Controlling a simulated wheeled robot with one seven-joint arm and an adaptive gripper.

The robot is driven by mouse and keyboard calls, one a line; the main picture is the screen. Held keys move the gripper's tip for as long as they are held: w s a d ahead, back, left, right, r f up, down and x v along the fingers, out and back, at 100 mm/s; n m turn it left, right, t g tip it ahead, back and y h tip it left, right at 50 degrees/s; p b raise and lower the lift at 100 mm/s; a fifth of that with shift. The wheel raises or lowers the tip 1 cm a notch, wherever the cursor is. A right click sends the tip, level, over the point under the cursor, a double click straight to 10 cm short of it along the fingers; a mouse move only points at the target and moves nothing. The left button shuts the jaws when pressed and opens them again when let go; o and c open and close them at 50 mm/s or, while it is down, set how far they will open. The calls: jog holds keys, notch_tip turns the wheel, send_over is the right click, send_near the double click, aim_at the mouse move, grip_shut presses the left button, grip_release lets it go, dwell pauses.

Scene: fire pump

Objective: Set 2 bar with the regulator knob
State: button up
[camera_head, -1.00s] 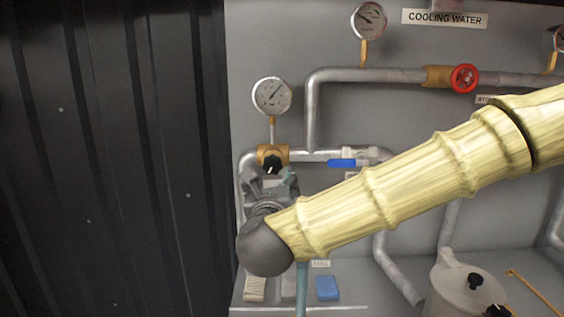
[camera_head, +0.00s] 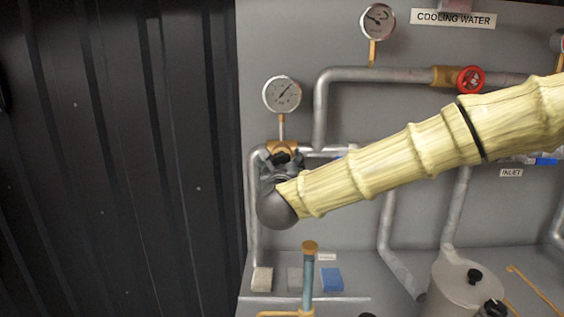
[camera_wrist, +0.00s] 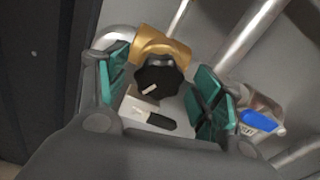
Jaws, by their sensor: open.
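The regulator knob (camera_wrist: 160,78) is black and lobed with a white pointer mark, on a brass body (camera_wrist: 160,42). In the wrist view it lies between the two green-padded fingers of my open gripper (camera_wrist: 160,88); I cannot tell whether either pad touches it. In the head view my gripper (camera_head: 280,165) is at the regulator, hiding most of it; a bit of its brass body (camera_head: 283,145) shows above. The pressure gauge (camera_head: 282,95) stands above the regulator, its needle pointing to the upper right; its numbers are too small to read.
A blue-handled valve (camera_wrist: 258,120) is right of the fingers in the wrist view. A pipe (camera_head: 390,75) with a red handwheel (camera_head: 471,79) runs above my arm. A second gauge (camera_head: 378,21) is higher up. A dark ribbed wall (camera_head: 120,160) stands close on the left.

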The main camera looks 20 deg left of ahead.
jog(key=shift+s+r, duration=0.15)
jog(key=shift+s, duration=0.05)
jog(key=shift+w, duration=0.1)
jog(key=c, duration=1)
jog(key=shift+n, duration=0.3)
